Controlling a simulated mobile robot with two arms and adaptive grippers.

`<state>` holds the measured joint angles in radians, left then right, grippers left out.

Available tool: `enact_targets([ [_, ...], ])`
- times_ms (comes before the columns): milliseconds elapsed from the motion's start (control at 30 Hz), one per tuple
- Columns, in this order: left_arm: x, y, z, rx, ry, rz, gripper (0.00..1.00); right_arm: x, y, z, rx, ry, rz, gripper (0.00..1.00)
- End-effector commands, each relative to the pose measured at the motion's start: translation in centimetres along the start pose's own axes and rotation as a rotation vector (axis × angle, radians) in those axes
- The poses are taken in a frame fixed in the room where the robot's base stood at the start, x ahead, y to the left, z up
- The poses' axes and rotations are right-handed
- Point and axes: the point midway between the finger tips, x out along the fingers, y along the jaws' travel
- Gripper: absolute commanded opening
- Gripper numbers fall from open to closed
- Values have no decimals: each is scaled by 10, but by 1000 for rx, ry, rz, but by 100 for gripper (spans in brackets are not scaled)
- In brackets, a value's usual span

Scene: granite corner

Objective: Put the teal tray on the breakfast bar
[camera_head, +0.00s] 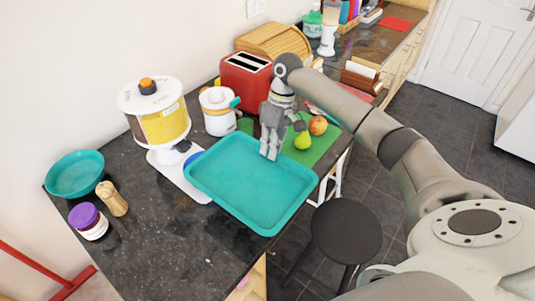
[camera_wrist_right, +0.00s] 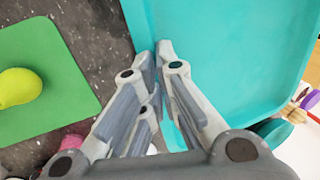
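The teal tray (camera_head: 250,185) is a shallow empty rectangle with a raised rim, over the near right part of the dark granite counter (camera_head: 150,245). Its near right corner reaches about the counter's edge; I cannot tell whether it rests flat or is slightly raised. My right gripper (camera_head: 270,154) points down at the tray's far rim. In the right wrist view the gripper's (camera_wrist_right: 158,58) fingertips are close together with the rim of the tray (camera_wrist_right: 230,60) between them. My left gripper is out of view. I cannot tell which surface is called the breakfast bar.
A green board (camera_head: 312,150) with a pear (camera_head: 303,140) and an apple (camera_head: 318,125) lies behind the tray. A dispenser (camera_head: 158,115), a white pot (camera_head: 218,110) and a red toaster (camera_head: 246,76) stand behind. A teal bowl (camera_head: 75,174) is at left. A stool (camera_head: 347,231) stands below.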

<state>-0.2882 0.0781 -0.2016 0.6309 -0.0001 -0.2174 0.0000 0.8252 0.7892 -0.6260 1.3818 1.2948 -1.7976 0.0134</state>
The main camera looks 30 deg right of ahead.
Motion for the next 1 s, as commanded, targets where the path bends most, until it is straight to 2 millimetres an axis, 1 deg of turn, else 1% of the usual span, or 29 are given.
enact_targets([
  [133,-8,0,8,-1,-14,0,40,13,-2,-10,-1,-2,-2,0],
  [233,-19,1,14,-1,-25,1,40,25,4,-7,2,-3,0,0],
  [400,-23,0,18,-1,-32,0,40,39,8,-8,0,0,1,0],
  [667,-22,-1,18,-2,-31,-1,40,41,8,-8,-1,1,1,0],
  [1000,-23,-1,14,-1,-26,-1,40,50,11,-8,-1,1,0,0],
])
